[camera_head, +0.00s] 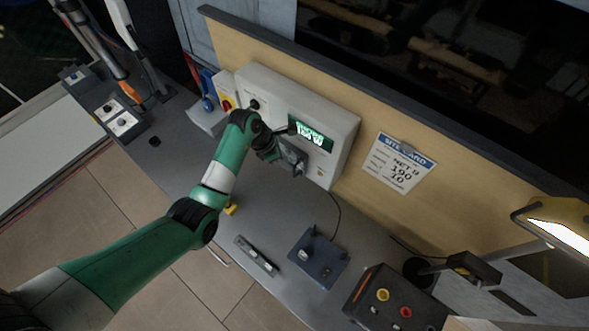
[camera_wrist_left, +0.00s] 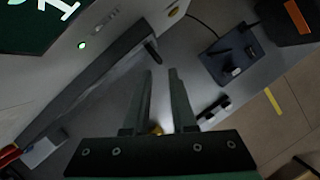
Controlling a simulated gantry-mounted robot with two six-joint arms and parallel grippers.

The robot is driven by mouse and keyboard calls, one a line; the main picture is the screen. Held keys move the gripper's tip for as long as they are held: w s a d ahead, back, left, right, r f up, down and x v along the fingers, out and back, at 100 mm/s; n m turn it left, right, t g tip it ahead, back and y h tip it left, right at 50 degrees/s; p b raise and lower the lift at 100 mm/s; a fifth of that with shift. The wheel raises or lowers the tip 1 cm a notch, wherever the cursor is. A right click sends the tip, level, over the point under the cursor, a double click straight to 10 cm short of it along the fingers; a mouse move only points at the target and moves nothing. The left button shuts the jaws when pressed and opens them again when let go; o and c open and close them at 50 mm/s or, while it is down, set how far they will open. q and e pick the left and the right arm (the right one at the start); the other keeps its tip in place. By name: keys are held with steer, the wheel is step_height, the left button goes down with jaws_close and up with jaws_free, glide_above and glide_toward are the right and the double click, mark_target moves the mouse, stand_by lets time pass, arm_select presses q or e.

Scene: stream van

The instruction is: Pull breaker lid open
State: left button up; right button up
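The white wall box (camera_head: 345,125) with a green-lit display stands against the wooden backboard. A grey panel that looks like the breaker lid (camera_head: 291,153) shows on its front, partly hidden by my left gripper (camera_head: 296,168). In the left wrist view this lid appears as a long dark grey edge (camera_wrist_left: 85,88) with a small dark peg-like handle (camera_wrist_left: 153,50) at its end. My left gripper (camera_wrist_left: 161,72) is open, with nothing between its two fingers. The handle is just beyond the fingertips, apparently apart from them. My right gripper is not in view.
A black button box (camera_head: 392,300) is at front right. A red-yellow switch (camera_head: 226,103) is left of the wall box.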

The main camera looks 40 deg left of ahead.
mark_target(294, 168)
arm_select(q)
steer(key=b+x, duration=0.2)
steer(key=x, duration=0.5)
jaws_close()
stand_by(1.2)
